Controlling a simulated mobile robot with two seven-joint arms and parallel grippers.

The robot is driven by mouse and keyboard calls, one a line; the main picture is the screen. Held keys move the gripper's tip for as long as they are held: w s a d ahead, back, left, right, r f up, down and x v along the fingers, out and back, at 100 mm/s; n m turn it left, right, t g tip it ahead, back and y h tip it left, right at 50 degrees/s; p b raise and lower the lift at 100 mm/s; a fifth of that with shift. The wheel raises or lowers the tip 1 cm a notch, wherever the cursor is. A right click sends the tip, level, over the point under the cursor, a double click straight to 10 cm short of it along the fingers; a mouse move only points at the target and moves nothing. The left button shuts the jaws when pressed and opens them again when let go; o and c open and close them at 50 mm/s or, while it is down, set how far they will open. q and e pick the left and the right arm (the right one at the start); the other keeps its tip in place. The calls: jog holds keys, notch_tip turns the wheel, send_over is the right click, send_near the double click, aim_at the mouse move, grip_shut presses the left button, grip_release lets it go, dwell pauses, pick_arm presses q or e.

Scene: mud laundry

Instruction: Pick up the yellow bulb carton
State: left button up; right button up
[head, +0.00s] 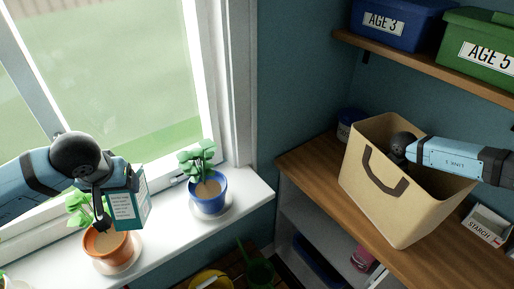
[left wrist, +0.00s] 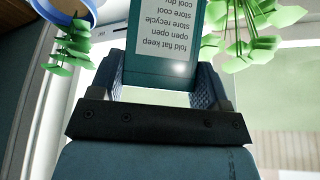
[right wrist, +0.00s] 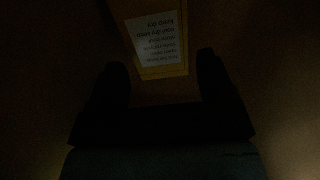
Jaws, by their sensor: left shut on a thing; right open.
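A yellowish carton with a white printed label (right wrist: 162,72) shows dimly in the right wrist view, deep in shadow. It lies ahead of my open right gripper (right wrist: 163,62), roughly between the fingertip lines; whether they touch it I cannot tell. In the head view my right arm reaches into a tan bin (head: 398,218), which hides the gripper and the carton. My left gripper (head: 110,190) is shut on a teal carton (head: 140,208) with a white label, held above the windowsill. The teal carton also shows between the fingers in the left wrist view (left wrist: 204,20).
The bin stands on a wooden shelf (head: 312,160), with a starch box (head: 487,226) at its right. Blue (head: 398,22) and green (head: 485,52) storage boxes sit on the shelf above. An orange pot (head: 108,246) and a blue pot (head: 208,196) with plants stand on the sill.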

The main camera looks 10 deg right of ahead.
pick_arm(q)
notch_tip(320, 180, up, 2)
jog(key=shift+p, duration=0.85)
pick_arm(e)
jog(key=f, duration=0.4)
jog(key=shift+w+a+f, duration=0.2)
jog(key=shift+w+a, duration=0.1)
jog(key=shift+f, duration=0.3)
jog(key=shift+c, duration=0.4)
jog(key=c, duration=0.5)
jog(key=shift+r, duration=0.15)
